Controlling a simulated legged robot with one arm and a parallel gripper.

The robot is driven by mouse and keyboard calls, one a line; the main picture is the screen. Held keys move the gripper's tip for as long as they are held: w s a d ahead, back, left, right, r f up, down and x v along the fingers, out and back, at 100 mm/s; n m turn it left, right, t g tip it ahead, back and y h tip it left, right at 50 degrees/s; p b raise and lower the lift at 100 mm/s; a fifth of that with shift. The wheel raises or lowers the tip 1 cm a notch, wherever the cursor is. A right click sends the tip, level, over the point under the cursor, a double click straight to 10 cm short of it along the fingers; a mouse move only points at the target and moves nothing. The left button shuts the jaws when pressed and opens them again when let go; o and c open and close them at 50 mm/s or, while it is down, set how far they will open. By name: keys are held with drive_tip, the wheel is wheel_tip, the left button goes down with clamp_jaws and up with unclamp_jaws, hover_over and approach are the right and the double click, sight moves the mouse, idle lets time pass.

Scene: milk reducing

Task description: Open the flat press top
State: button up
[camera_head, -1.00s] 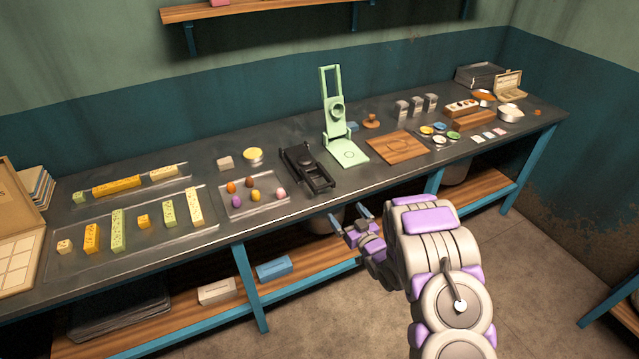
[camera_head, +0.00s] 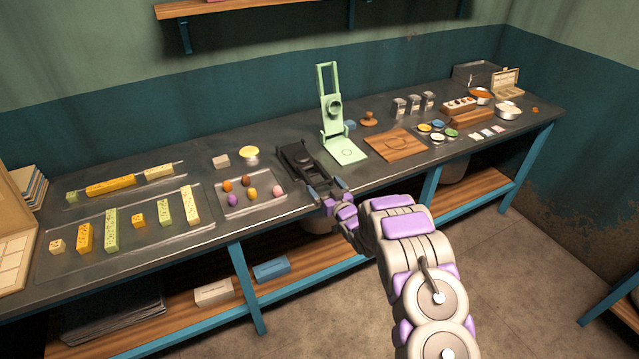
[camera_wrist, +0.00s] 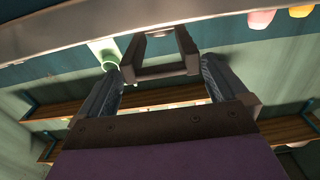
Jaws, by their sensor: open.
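The flat black press (camera_head: 296,158) lies on the dark worktop with its top lying low and flat. My gripper (camera_head: 327,187) is at the front end of the press, near the table's front edge. In the wrist view, my gripper (camera_wrist: 157,75) is open, one finger on each side of a dark bracket-shaped handle (camera_wrist: 155,70) that looks like the front of the press. The handle sits between the fingertips; I cannot tell whether either finger touches it. In the head view, my gripper hides the front end of the press.
A pale green upright press (camera_head: 331,120) stands just right of the black press. A clear tray (camera_head: 228,212) with several coloured egg-shaped pieces lies to its left. A wooden board (camera_head: 395,145) lies further right. Floor in front of the table is open.

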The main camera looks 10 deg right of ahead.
drive_tip(key=x, duration=0.3)
drive_tip(key=shift+f, duration=0.1)
drive_tip(key=shift+w+a+b, duration=0.25)
drive_tip(key=shift+w+b, duration=0.05)
drive_tip(key=shift+w, duration=0.2)
drive_tip(key=shift+c, duration=0.5)
drive_tip(key=c, duration=1)
drive_tip(key=shift+c, duration=0.2)
